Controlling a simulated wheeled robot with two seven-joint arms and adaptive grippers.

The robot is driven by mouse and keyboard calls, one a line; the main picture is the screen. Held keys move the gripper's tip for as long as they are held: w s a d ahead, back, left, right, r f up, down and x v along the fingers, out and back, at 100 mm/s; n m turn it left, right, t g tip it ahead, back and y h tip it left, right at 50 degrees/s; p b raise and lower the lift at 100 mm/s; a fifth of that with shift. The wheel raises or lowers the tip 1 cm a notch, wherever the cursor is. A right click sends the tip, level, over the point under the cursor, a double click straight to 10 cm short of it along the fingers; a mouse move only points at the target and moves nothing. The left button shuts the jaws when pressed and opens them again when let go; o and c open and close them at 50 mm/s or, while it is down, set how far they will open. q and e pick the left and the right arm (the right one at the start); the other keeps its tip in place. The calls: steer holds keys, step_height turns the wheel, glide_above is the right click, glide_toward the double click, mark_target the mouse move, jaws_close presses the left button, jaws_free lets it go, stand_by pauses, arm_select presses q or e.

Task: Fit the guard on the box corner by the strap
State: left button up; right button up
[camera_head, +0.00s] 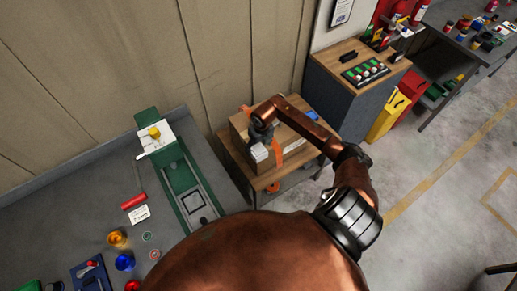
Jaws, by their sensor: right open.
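A brown cardboard box (293,134) sits on a small wooden stand, with an orange strap (278,152) running over it. A small pale grey-white piece (258,153), which looks like the guard, is at the box's near-left corner beside the strap. I cannot tell whether it is seated on the corner. My right gripper (257,138) is open, just above and behind this piece. Its fingers are dark and small, and I cannot tell whether they touch the piece. My right arm hides part of the box's top and right side. My left gripper is not in view.
The stand (236,163) has a narrow bare edge around the box. A grey workbench (75,218) with a green fixture (183,185) stands to the left. A wood-topped cabinet (335,62) with a button panel stands behind right. Open floor lies to the right.

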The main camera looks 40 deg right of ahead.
mark_target(260, 152)
step_height(260, 152, up, 10)
steer(key=s+b, duration=0.1)
steer(key=shift+s+a, duration=0.1)
